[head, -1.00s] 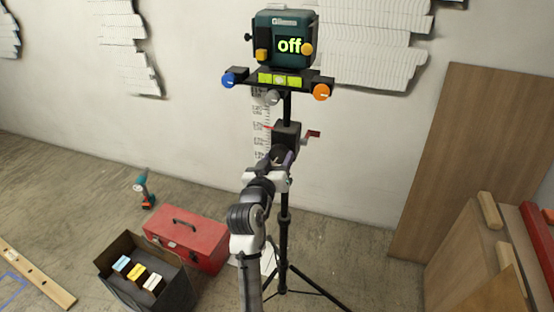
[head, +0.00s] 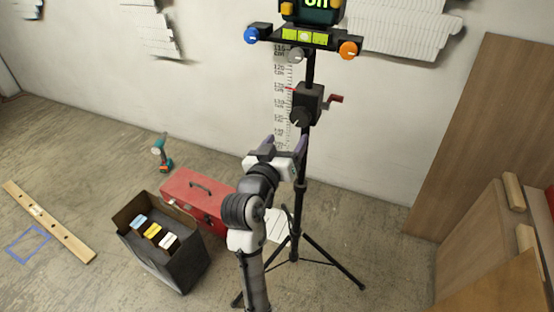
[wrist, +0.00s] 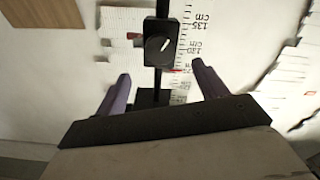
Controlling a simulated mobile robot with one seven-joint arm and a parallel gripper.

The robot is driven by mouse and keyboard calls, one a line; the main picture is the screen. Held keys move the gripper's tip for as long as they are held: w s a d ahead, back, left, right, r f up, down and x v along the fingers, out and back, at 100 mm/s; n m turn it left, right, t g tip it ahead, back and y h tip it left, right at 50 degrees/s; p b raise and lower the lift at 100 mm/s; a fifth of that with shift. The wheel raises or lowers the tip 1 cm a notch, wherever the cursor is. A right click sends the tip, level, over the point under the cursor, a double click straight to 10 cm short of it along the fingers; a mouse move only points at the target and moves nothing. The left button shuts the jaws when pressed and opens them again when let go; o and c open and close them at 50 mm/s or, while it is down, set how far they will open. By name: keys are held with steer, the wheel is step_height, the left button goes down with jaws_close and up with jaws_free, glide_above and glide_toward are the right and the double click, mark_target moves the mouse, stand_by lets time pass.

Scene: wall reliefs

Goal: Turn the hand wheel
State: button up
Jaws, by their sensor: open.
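A tripod (head: 309,68) with a black column stands before the wall. A black block (head: 312,98) on it carries a dark round hand wheel (head: 300,117) on its front and a red crank (head: 335,99) on its right. The hand wheel, with a white mark, also shows in the wrist view (wrist: 158,45). My gripper (head: 284,142) is open and empty, its purple fingers just below the hand wheel and apart from it. In the wrist view my gripper (wrist: 162,88) has one finger each side of the column, below the wheel in the picture.
A green device (head: 312,10) reading "on" tops the tripod, above a bar with a blue knob (head: 251,35), a grey knob (head: 296,55) and an orange knob (head: 348,50). A red toolbox (head: 200,197) and black bin (head: 163,262) stand left; wooden boards (head: 478,130) lean right.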

steer(key=b+v, duration=0.1)
steer(key=v, duration=0.4)
stand_by(0.3)
